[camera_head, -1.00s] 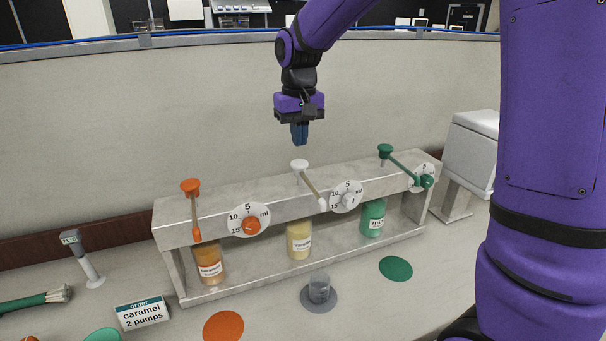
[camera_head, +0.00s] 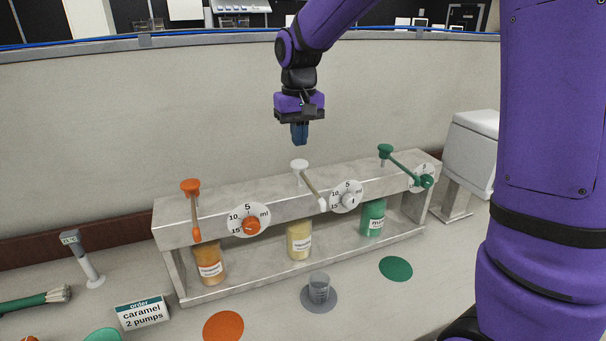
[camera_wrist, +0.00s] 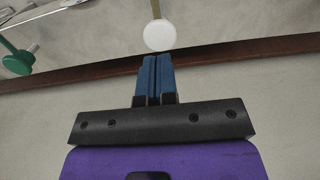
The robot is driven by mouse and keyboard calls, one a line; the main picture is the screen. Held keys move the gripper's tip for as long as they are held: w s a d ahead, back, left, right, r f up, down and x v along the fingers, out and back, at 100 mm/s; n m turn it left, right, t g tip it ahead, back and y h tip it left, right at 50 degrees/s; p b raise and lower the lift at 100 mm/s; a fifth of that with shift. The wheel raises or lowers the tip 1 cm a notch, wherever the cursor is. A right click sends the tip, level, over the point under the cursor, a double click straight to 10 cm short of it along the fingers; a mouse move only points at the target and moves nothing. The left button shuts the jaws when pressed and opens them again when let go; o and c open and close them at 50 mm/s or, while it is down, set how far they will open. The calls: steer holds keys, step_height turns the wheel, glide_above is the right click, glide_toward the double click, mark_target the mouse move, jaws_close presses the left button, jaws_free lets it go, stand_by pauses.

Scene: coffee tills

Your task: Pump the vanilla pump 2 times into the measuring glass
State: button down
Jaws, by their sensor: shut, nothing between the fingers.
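The vanilla pump is the middle one, with a white round head (camera_head: 299,164) on top of the stone rack and a pale spout reaching forward. Its pale yellow bottle (camera_head: 299,241) stands below in the rack. The measuring glass (camera_head: 319,287) stands upright on a grey round mat (camera_head: 305,299) in front of the rack, near the vanilla spout. My gripper (camera_head: 300,142) points down with blue fingers shut and empty, above the white head with a small gap in the head view. In the wrist view the white head (camera_wrist: 159,35) lies just beyond the shut fingertips (camera_wrist: 158,60).
An orange caramel pump (camera_head: 190,187) is left and a green pump (camera_head: 385,151) right on the rack (camera_head: 340,256). Dials sit on its front. An order card (camera_head: 142,313) reads "caramel 2 pumps". Orange (camera_head: 223,326) and green (camera_head: 396,269) discs lie on the counter.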

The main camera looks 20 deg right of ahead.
mark_target(299, 162)
steer(key=shift+f, duration=0.1)
steer(key=shift+f, duration=2.45)
steer(key=shift+r, duration=2.5)
steer(key=shift+f, duration=0.15)
steer(key=shift+f, duration=2.4)
steer(key=shift+r, duration=2.55)
